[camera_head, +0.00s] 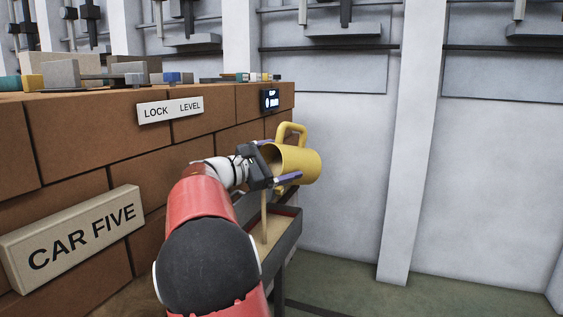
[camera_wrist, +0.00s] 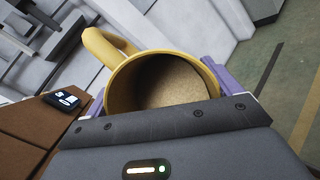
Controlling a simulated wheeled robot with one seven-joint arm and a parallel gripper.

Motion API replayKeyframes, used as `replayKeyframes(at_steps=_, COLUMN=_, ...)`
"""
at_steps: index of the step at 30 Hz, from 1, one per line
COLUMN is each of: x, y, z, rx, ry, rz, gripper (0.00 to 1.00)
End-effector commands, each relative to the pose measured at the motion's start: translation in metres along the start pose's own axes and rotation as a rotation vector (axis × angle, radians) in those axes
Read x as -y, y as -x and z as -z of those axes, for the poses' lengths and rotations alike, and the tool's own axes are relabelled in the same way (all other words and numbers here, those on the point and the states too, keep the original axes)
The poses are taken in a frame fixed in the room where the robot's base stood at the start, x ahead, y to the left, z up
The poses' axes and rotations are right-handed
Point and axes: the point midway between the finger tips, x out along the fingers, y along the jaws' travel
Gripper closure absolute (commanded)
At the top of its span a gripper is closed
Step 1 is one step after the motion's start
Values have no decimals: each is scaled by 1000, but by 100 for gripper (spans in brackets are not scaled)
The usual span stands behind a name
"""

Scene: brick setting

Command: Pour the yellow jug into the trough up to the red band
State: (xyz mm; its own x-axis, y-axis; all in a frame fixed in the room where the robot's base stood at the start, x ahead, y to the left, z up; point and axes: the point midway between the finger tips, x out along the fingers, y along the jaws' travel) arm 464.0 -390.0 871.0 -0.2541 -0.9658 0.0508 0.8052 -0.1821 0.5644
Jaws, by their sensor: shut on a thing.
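The yellow jug (camera_head: 303,165) is tipped far over on its side in the head view, with its mouth toward the lower left and its handle on top. My gripper (camera_head: 281,160) is shut on it, one purple finger on each side. A thin tan stream (camera_head: 264,222) falls from the jug's mouth into the dark grey trough (camera_head: 285,238) below. Tan material lies in the trough. A dark red strip (camera_head: 286,211) shows along its inner wall, above that material. In the wrist view the jug (camera_wrist: 122,88) still holds tan grainy material. My arm hides the trough's near part.
A brick wall (camera_head: 75,135) runs along the left, with a "LOCK LEVEL" plate (camera_head: 170,109), a "CAR FIVE" block (camera_head: 75,236) and a small dark display (camera_head: 270,100). Several blocks sit on its top. Right of the jug, the space before the pale wall (camera_head: 345,130) is free.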

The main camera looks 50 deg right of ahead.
Motion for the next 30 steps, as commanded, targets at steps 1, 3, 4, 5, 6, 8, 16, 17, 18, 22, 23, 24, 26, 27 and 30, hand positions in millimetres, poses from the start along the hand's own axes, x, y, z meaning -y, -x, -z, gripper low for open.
replayKeyframes(at_steps=1, x=0, y=0, z=0, rx=3, ry=-1, rz=-2, gripper=49)
replayKeyframes(at_steps=3, x=-1, y=0, z=0, rx=7, ry=-2, rz=-5, gripper=49)
replayKeyframes(at_steps=4, x=-1, y=0, z=0, rx=9, ry=-3, rz=-6, gripper=49)
replayKeyframes(at_steps=5, x=-2, y=0, z=0, rx=10, ry=-3, rz=-7, gripper=49)
replayKeyframes(at_steps=6, x=-2, y=0, z=0, rx=12, ry=-4, rz=-8, gripper=49)
replayKeyframes(at_steps=8, x=-2, y=0, z=0, rx=15, ry=-5, rz=-10, gripper=49)
replayKeyframes(at_steps=16, x=-5, y=-1, z=-2, rx=13, ry=-4, rz=-8, gripper=49)
replayKeyframes(at_steps=17, x=-6, y=-1, z=-4, rx=7, ry=-2, rz=-4, gripper=49)
replayKeyframes(at_steps=18, x=-7, y=-1, z=-6, rx=-4, ry=1, rz=3, gripper=49)
replayKeyframes(at_steps=22, x=-10, y=-1, z=-9, rx=-43, ry=13, rz=29, gripper=49)
replayKeyframes(at_steps=23, x=-10, y=-1, z=-9, rx=-52, ry=15, rz=35, gripper=49)
replayKeyframes(at_steps=24, x=-10, y=-1, z=-10, rx=-65, ry=17, rz=43, gripper=49)
replayKeyframes(at_steps=26, x=-11, y=-2, z=-11, rx=-81, ry=22, rz=55, gripper=49)
replayKeyframes(at_steps=27, x=-11, y=-2, z=-11, rx=-93, ry=26, rz=63, gripper=49)
replayKeyframes(at_steps=30, x=-12, y=-1, z=-13, rx=-122, ry=35, rz=83, gripper=49)
